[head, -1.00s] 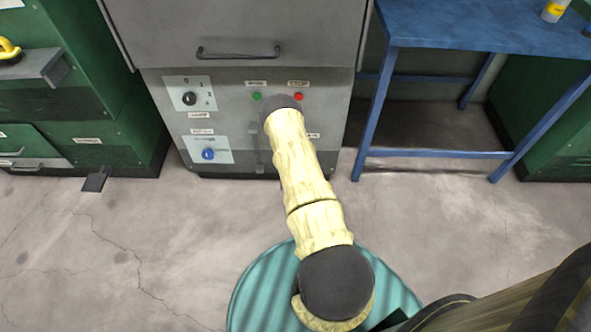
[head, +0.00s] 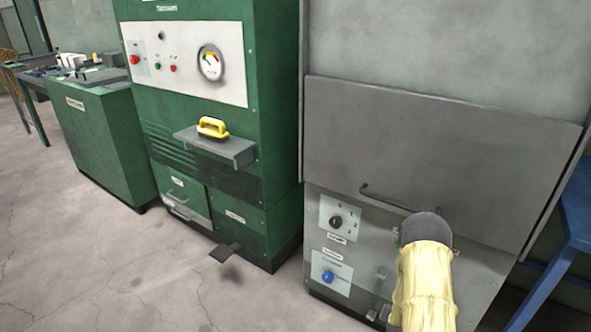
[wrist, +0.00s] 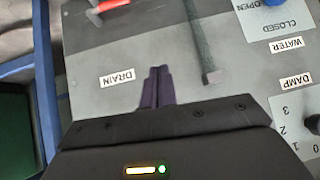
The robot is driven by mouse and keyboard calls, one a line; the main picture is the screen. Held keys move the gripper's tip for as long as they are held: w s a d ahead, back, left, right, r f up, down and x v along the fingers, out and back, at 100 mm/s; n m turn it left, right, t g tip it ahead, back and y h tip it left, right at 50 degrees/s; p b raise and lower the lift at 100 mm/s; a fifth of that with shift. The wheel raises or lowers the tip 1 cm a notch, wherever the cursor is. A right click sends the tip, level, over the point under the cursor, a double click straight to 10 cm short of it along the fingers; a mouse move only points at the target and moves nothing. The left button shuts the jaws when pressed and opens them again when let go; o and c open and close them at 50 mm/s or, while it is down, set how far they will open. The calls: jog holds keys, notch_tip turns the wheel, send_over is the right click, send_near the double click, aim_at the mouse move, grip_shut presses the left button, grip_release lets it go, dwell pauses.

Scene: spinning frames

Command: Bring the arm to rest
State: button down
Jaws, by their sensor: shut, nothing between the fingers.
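My arm (head: 428,285) reaches in front of the grey machine's lower panel at the right of the head view. My gripper is hidden there behind the arm. In the wrist view my gripper (wrist: 157,86) has its two dark fingers together with nothing between them. They point at the grey panel (wrist: 130,45), beside the DRAIN label (wrist: 117,80). I cannot tell how far the fingertips are from the panel.
A grey lever (wrist: 203,45) and a red handle (wrist: 103,8) are near the fingers. The panel has a black dial (head: 336,221) and blue knob (head: 328,277). A green machine (head: 210,130) stands left; a blue table (head: 577,215) is at right. Floor at left is clear.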

jog(key=s+a+r+n+g+y, duration=0.1)
jog(key=s+a+r, duration=0.1)
jog(key=a+r, duration=0.5)
jog(key=s+a+r+n+g+y, duration=0.1)
jog(key=s+a+r+n+y, duration=0.15)
jog(key=r, duration=0.75)
jog(key=s+a+r+n+g, duration=0.1)
jog(key=s+a+r+g, duration=0.1)
jog(key=s+a+r, duration=0.35)
jog(key=s+a+r+n+g, duration=0.25)
jog(key=s+r, duration=0.45)
jog(key=s, duration=0.4)
notch_tip(320, 180, up, 33)
jog(key=p, duration=3.3)
jog(key=shift+w+a+m+t+y, duration=0.25)
jog(key=shift+m+t+y, duration=0.05)
jog(key=shift+t+y, duration=0.05)
jog(key=shift+r, duration=0.1)
